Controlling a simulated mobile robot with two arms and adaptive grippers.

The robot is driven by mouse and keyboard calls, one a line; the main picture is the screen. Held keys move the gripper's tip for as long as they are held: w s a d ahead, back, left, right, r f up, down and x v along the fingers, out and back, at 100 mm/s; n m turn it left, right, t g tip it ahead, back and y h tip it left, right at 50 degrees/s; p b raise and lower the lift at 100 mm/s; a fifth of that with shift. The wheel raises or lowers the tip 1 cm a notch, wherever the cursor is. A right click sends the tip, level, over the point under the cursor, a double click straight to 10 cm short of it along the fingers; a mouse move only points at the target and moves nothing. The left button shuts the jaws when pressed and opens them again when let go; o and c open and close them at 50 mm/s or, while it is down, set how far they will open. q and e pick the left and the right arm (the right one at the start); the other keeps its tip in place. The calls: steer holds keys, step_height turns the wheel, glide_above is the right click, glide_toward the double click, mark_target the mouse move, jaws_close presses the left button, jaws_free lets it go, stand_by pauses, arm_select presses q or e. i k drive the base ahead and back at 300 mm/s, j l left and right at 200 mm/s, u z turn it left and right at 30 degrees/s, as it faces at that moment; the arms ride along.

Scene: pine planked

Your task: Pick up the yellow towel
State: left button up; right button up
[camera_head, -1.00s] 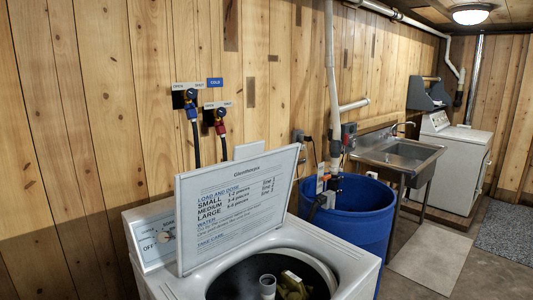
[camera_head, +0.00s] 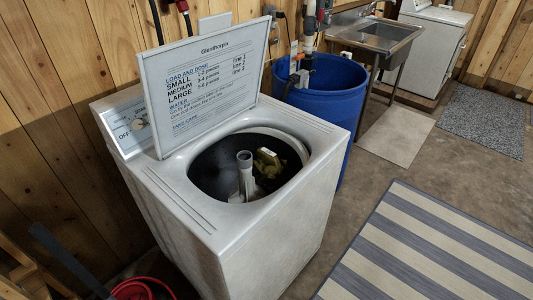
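The yellow towel (camera_head: 268,163) lies crumpled inside the open drum of the top-loading washing machine (camera_head: 270,240). It is to the right of the grey central agitator post (camera_head: 245,172), and a small pale patch shows on its top. The lid (camera_head: 200,85) stands raised at the back, with printed loading directions on it. The drum's dark inner wall surrounds the towel, and its lower part is hard to make out. Neither of my grippers shows in this view.
A blue barrel (camera_head: 322,97) stands close behind the washer on the right, with a metal sink (camera_head: 382,38) beyond. A striped rug (camera_head: 430,250) covers floor at right. Open floor lies right of the washer.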

mark_target(266, 162)
steer(key=i+l+u, duration=0.8)
steer(key=k+l+u, duration=0.2)
steer(key=l, duration=0.6)
steer(key=i, duration=0.1)
